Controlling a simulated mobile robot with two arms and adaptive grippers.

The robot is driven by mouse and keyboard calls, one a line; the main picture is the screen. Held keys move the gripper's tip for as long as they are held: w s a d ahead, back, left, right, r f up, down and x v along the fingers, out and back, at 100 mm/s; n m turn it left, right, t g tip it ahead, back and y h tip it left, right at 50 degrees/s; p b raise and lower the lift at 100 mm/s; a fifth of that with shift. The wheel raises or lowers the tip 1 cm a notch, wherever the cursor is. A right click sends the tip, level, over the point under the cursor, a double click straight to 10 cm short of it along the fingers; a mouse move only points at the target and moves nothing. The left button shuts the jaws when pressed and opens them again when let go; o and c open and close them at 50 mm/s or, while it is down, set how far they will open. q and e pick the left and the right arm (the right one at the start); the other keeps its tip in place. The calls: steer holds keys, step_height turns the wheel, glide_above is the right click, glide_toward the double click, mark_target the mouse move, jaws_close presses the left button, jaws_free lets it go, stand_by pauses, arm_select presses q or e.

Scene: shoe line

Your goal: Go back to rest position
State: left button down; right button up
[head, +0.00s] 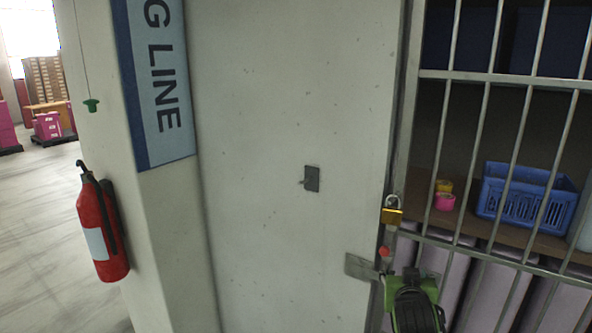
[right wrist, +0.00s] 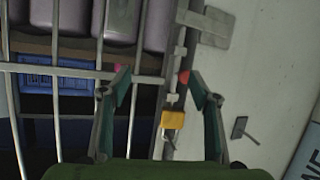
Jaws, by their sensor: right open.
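My right gripper (head: 398,274) is at the lower right in the head view, close to the edge of the barred door. In the right wrist view its two fingers (right wrist: 159,78) are apart, with nothing held between them. A brass padlock (head: 392,215) hangs at the door edge above the gripper; it also shows in the right wrist view (right wrist: 173,120). A small red knob (head: 384,252) sits just below the padlock, near the fingertips, and appears beside the right-hand finger in the right wrist view (right wrist: 184,77). My left gripper is not in view.
The barred door (head: 484,77) fronts a shelf with a blue basket (head: 525,197) and pink tape (head: 445,201). A metal plate (head: 361,267) is by the gripper. A pale wall panel (head: 290,100) fills the middle. A fire extinguisher (head: 100,228) hangs left; open floor (head: 40,230) lies beyond.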

steer(key=s+a+f+n+g+y, duration=0.2)
steer(key=s+f+g, duration=0.3)
steer(key=s+f, duration=1.4)
steer(key=s+a+f+n+g+y, duration=0.1)
steer(key=s+a+g, duration=0.1)
steer(key=s, duration=0.9)
steer(key=s+a+f+n+g+y, duration=0.2)
steer(key=s+a, duration=0.1)
steer(key=s, duration=0.9)
step_height(320, 180, down, 33)
steer(key=s+g+b, duration=0.2)
steer(key=b, duration=0.3)
steer(key=s+d+f+b, duration=0.3)
steer(key=s+f, duration=1.3)
steer(key=f, duration=0.1)
steer(key=shift+s+f+g+h, duration=0.25)
steer(key=shift+s+g+h, duration=0.05)
steer(key=shift+g, duration=0.1)
steer(key=shift+d, duration=0.1)
